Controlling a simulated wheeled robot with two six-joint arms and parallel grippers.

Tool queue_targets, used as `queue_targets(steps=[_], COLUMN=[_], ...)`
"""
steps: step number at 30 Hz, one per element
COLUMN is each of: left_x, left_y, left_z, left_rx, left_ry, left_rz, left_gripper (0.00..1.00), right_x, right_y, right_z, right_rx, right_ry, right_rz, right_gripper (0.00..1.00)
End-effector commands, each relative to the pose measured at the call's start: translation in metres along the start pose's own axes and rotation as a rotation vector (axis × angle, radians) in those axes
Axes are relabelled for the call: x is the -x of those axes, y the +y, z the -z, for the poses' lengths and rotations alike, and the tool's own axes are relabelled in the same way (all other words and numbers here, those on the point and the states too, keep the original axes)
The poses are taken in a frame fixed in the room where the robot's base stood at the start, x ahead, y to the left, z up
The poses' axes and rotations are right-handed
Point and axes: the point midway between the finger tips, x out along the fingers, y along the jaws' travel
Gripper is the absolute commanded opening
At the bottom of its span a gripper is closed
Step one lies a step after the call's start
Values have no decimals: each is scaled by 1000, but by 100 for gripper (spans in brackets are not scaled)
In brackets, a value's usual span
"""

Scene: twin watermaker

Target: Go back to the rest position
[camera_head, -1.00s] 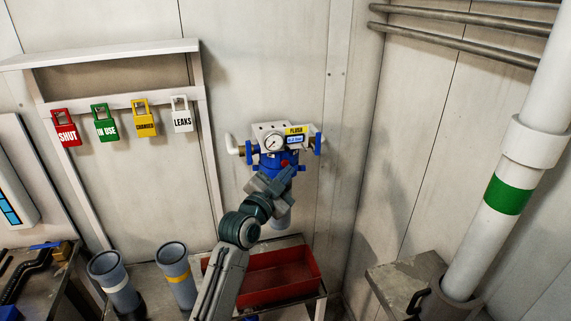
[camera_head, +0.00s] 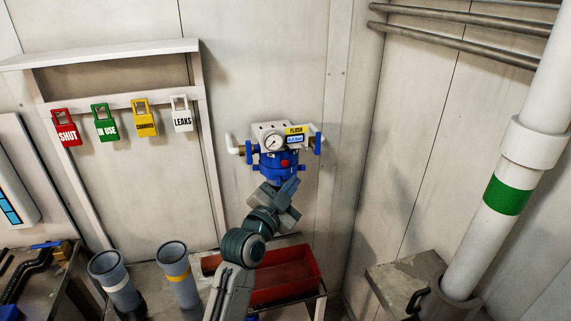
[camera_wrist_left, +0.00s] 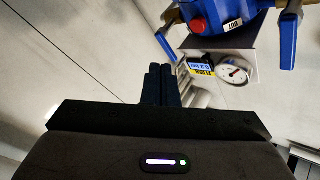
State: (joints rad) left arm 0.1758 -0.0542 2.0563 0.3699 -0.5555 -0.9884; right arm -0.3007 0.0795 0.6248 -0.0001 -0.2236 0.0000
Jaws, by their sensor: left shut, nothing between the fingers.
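My left gripper (camera_head: 293,184) is shut and empty, just below the blue filter head (camera_head: 280,163) on the back wall in the head view. The filter head carries a round gauge (camera_head: 272,141), a yellow FLUSH label (camera_head: 294,130), a red button (camera_head: 285,163) and a blue handle (camera_head: 318,144). In the left wrist view, the closed fingers (camera_wrist_left: 161,84) point up the picture, with the blue filter head (camera_wrist_left: 222,20) and gauge (camera_wrist_left: 233,71) beyond them to the right. The fingers appear apart from it. My right gripper is not in view.
A red tray (camera_head: 285,278) lies under my left arm. Padlock tags hang on a rack (camera_head: 120,52). A white pipe (camera_head: 516,170) rises at the right.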

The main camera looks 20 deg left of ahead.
Motion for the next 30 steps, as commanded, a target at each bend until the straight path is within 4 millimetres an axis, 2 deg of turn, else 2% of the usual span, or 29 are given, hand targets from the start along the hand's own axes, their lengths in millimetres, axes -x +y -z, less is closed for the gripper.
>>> queue_targets(steps=[8, 11, 13, 14, 17, 21, 24, 30], left_x=[0, 12, 30, 41, 92, 180, 237, 320], left_y=[0, 10, 26, 34, 64, 99, 112, 122], left_z=[-1, -13, -32, -42, -82, -130, -150, -168], left_rx=[1, 21, 54, 73, 158, 284, 355, 441], left_ry=[-2, -42, -111, -151, -330, -630, -818, -1092], left_rz=[-2, -36, -89, -118, -219, -322, -349, -346], left_gripper=[0, 0, 0, 0, 0, 0, 0, 0], right_x=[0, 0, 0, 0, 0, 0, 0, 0], right_y=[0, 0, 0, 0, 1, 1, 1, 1], right_z=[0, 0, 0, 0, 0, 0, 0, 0], right_rx=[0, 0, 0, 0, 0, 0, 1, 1], right_ry=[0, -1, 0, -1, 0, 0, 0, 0], right_rz=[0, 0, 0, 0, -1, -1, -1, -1], right_gripper=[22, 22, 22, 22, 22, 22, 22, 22])
